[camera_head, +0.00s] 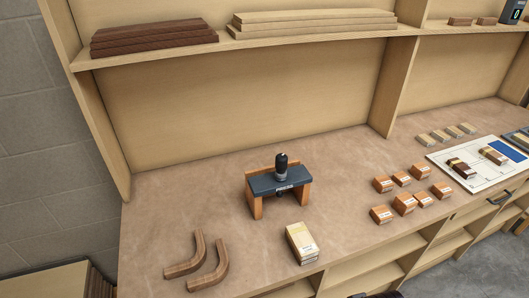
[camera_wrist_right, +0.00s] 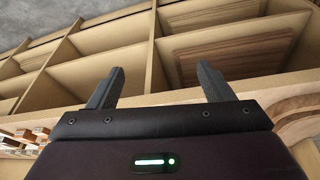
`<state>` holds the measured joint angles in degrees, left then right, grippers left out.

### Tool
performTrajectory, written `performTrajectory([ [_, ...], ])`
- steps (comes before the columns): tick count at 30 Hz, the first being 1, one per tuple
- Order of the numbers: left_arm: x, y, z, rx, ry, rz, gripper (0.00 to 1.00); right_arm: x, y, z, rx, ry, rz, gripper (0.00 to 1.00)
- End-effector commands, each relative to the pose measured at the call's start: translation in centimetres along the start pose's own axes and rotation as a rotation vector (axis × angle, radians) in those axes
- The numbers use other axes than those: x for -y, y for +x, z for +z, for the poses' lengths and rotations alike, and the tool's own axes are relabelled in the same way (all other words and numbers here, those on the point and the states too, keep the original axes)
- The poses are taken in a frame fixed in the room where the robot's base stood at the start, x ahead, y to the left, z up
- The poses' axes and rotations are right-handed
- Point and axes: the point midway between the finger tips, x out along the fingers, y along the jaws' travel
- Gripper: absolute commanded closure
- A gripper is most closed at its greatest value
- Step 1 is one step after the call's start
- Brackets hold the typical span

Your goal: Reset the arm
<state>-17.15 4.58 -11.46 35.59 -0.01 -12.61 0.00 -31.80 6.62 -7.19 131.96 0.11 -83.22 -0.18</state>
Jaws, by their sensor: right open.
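My right gripper (camera_wrist_right: 160,88) shows in the right wrist view with its two dark fingers spread wide apart. It is open and nothing is between the fingers. Beyond it are shelf compartments under the bench. In the head view neither gripper shows clearly; only a small dark shape is at the bottom edge. My left gripper is not in view.
The workbench (camera_head: 160,215) carries two bent wood pieces (camera_head: 209,265), a small stand with a dark top (camera_head: 279,181), a pale labelled block (camera_head: 301,243) and several orange-brown blocks (camera_head: 404,203). A white board (camera_head: 480,181) lies at right. Shelves hold stacked wood strips (camera_head: 150,36).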

Motion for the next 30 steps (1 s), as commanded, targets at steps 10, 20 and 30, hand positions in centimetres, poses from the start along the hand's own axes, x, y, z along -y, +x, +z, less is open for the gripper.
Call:
performTrajectory([
  [10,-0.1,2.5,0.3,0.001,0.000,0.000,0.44,0.8,17.1,5.4,0.061,-0.009,-0.010,0.26],
  [20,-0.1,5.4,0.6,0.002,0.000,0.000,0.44,1.7,34.6,20.1,0.137,-0.025,-0.020,0.26],
  [30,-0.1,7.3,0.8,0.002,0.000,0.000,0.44,1.8,41.1,34.3,0.188,-0.040,-0.024,0.26],
])
